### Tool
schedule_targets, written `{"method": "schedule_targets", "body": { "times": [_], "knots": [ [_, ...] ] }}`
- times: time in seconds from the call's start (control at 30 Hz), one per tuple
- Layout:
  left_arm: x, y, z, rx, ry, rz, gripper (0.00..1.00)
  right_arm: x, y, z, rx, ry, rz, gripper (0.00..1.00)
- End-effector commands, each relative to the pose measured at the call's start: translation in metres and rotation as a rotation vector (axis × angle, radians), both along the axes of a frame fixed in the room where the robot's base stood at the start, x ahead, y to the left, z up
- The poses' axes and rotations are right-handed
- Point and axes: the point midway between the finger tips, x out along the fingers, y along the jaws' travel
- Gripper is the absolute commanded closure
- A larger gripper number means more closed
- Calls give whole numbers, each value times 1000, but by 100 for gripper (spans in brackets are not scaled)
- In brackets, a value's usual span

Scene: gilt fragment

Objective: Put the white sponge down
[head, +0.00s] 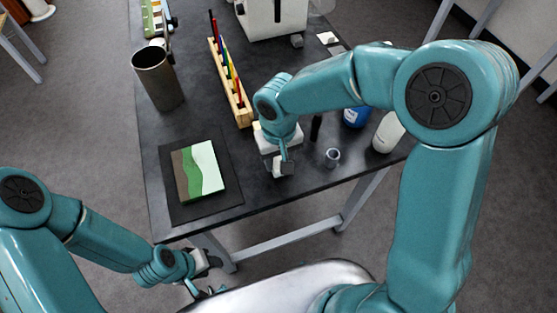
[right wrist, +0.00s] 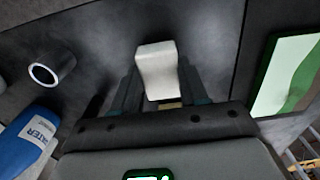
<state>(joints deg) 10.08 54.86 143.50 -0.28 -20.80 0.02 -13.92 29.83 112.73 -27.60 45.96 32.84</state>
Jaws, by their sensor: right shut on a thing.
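The white sponge (right wrist: 157,65) is a small pale block between the fingers of my right gripper (right wrist: 160,92) in the right wrist view. My right gripper is shut on it. In the head view the right gripper (head: 281,166) is over the dark table (head: 262,194), right of the painted panel and left of a small grey cup. The arm and fingers mostly hide the sponge there. I cannot tell whether the sponge touches the table. My left gripper (head: 204,287) is low at the front, off the table and apart from everything on it; its opening is unclear.
A painted panel (head: 200,171) lies on a black mat (head: 176,201). Behind stand a metal beaker (head: 158,78) and a wooden rack (head: 243,117) with coloured sticks. A small grey cup (head: 332,157), blue bottle (head: 355,117) and white bottle (head: 388,132) stand right. Bare table lies near the front edge.

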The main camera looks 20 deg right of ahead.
Motion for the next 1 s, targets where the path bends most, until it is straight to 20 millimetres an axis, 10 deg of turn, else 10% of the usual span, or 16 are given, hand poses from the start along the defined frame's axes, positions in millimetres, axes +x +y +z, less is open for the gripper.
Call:
{"method": "schedule_targets", "body": {
  "times": [0.53, 0.57, 0.6, 1.0],
  "knots": [
    [0, 0, -5, 0, 0, 0, 57, 1, 0, -24, 1, -1, 0, 85],
    [0, 0, -3, 0, 0, 0, 57, 1, 0, -22, 1, -1, 1, 47],
    [0, 0, -3, 0, 0, 0, 57, 1, 0, -22, 1, -1, 1, 34],
    [0, 0, 2, 0, 0, 0, 57, 2, 0, -15, 1, -2, 0, 31]
  ]
}}
